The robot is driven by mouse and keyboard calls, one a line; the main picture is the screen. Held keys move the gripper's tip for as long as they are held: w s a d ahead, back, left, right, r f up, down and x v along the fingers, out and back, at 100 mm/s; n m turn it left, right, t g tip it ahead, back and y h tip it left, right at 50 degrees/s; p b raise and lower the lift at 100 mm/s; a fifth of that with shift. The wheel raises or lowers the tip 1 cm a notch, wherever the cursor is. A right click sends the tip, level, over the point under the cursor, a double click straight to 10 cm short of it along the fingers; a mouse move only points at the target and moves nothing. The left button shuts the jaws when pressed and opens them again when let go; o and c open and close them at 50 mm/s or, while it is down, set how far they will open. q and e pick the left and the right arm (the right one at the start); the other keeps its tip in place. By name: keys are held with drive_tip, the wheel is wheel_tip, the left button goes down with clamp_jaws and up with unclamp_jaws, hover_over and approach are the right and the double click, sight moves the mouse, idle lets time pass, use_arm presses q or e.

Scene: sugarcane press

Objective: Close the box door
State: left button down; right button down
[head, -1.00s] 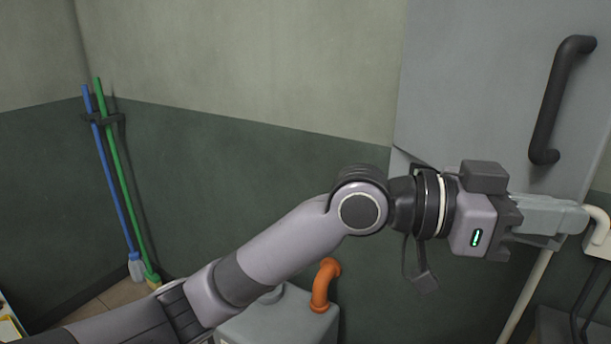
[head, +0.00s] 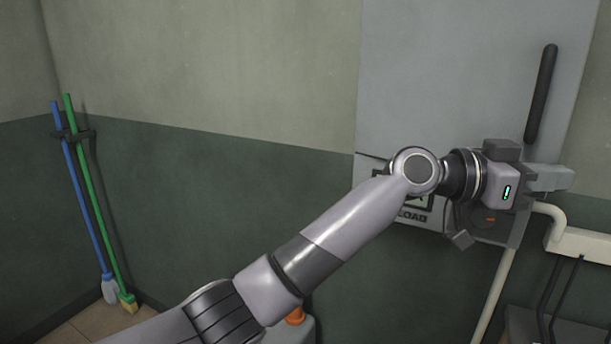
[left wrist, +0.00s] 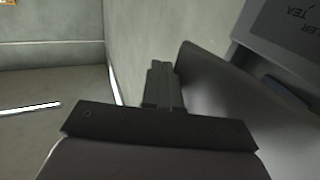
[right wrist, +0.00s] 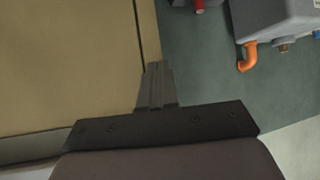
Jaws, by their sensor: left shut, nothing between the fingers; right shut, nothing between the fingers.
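A grey box door (head: 440,80) fills the upper right of the head view, with a black bar handle (head: 541,95) near its right side. It looks nearly flat to the wall, but I cannot tell whether it is fully shut. Below it shows a panel (head: 412,217) with a display and "LOAD" lettering, partly hidden by my left arm. My left gripper (head: 565,178) is shut and empty, in front of the door's lower right part, below the handle; contact is unclear. Its fingers show in the left wrist view (left wrist: 160,85). My right gripper (right wrist: 156,85) is shut and empty, seen only in its wrist view.
A cream pipe (head: 497,290) and a white wall fitting (head: 582,243) lie below and right of the door. Blue and green brooms (head: 90,200) stand in the left corner. The right wrist view shows a tan surface (right wrist: 70,60) and a grey machine with an orange pipe (right wrist: 247,57).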

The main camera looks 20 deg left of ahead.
use_arm(q)
drive_tip(key=w+d+n+t+y, duration=0.1)
drive_tip(key=w+n+t, duration=0.1)
drive_tip(key=w, duration=0.4)
drive_tip(key=shift+d+t+y, duration=0.3)
drive_tip(key=shift+d+t, duration=0.05)
drive_tip(key=shift+t, duration=0.35)
drive_tip(key=shift+w, duration=0.1)
